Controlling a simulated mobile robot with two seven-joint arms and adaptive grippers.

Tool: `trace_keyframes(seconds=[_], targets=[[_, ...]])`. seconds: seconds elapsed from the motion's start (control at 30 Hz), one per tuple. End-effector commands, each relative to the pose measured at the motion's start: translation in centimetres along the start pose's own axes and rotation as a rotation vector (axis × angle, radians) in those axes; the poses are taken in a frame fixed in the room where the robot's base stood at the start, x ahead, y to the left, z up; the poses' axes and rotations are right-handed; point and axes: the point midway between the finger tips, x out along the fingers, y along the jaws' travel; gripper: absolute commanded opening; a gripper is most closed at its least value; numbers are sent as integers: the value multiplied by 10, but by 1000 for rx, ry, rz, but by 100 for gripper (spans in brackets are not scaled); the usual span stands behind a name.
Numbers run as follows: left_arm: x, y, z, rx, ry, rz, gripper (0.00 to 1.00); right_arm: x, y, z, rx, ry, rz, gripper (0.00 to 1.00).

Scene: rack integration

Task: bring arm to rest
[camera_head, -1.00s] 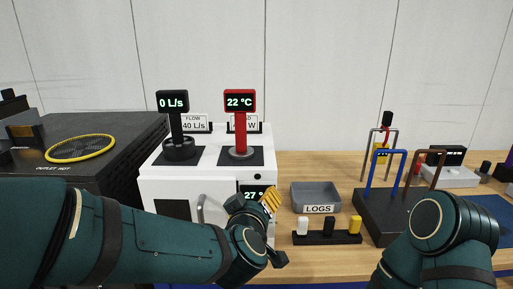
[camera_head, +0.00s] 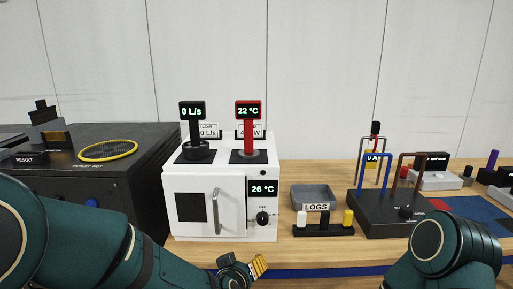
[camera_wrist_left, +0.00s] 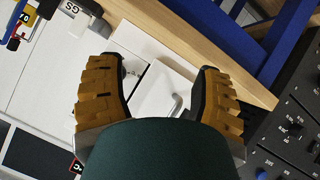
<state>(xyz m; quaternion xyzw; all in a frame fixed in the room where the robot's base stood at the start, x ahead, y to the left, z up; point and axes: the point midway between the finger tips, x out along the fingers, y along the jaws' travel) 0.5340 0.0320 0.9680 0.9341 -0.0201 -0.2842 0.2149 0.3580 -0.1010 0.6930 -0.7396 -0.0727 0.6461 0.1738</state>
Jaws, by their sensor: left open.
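My left arm (camera_head: 150,262) crosses the lower left of the head view. Its gripper (camera_head: 259,266) is low in front of the white box, with yellow-padded fingers partly visible at the bottom edge. In the left wrist view the gripper (camera_wrist_left: 156,72) is open, its two fingers apart with nothing held between them. The white box with its door handle shows beyond the fingers. My right arm (camera_head: 440,255) shows only as a dark green link at the lower right; its gripper is out of view.
A white box (camera_head: 220,236) with a handle, knob and 26 °C display stands on the wooden table (camera_head: 310,255). A black unit with a yellow ring (camera_head: 108,150) is left of it. Right are a grey LOGS tray (camera_head: 313,192), a plug strip (camera_head: 323,230) and a black base with coloured arches (camera_head: 385,222).

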Motion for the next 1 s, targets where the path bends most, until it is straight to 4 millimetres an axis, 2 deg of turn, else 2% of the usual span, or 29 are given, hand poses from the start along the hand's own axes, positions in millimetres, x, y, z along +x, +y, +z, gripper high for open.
trace_keyframes(seconds=[0.03, 0.1, 0.17, 0.23, 0.3, 0.4, 0.5, 0.6, 0.7, 1.0], targets=[[11, -21, 21, 17, -60, -25, 66, 0, 0, 0, 0, -1, 0, 47], [22, -49, 52, 39, -151, -49, 66, 0, 0, 1, 0, -1, 0, 47], [28, -75, 82, 54, -242, -69, 66, 0, 0, 1, 0, -1, 0, 47], [31, -105, 121, 61, -358, -87, 66, 0, 0, 1, 0, -1, 0, 47], [27, -132, 159, 61, -472, -97, 66, 0, 0, 1, 0, -1, 0, 47], [15, -161, 207, 47, -620, -100, 66, 0, 0, 1, 0, -1, 0, 47], [0, -179, 243, 28, -735, -92, 66, 0, 0, 1, 0, -1, 0, 47], [-10, -188, 264, 16, -804, -82, 66, 0, 0, 1, 0, -1, 0, 47], [-16, -191, 273, 10, -836, -76, 66, 0, 0, 1, 0, -1, 0, 47], [-16, -191, 274, 9, -838, -75, 66, 0, 0, 1, 0, -1, 0, 47]])
